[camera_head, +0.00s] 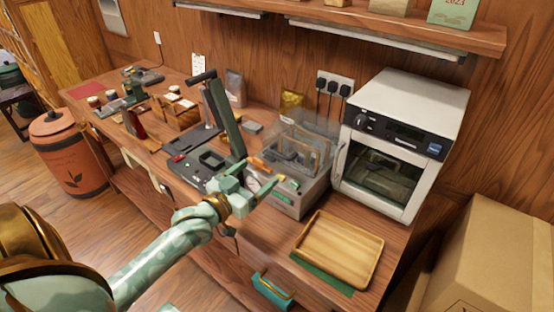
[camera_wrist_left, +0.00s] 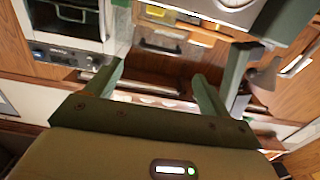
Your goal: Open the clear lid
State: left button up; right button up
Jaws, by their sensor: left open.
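The clear lid (camera_head: 312,133) is a see-through cover at the back of the grey machine (camera_head: 297,203), left of the white oven. Brownish frame-like shapes show through it. I cannot tell exactly how its edges sit on the machine. My left gripper (camera_head: 259,178) is open and empty, at the front left of the machine, close to its orange and green controls. The gripper hides part of the machine's left side. In the left wrist view, both fingers of my left gripper (camera_wrist_left: 160,76) stand apart with nothing between them. My right gripper is not in view.
The white oven (camera_head: 402,140) stands right of the machine. A wooden tray (camera_head: 340,250) lies in front of the oven. A dark press-like device (camera_head: 205,165) with a raised upright part stands to the left. A cardboard box (camera_head: 490,262) is at the right.

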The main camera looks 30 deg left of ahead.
pick_arm(q)
jog(key=b, duration=0.1)
send_over(276, 158)
jog(key=s+d, duration=0.3)
jog(key=s, duration=0.2)
jog(key=shift+d, duration=0.15)
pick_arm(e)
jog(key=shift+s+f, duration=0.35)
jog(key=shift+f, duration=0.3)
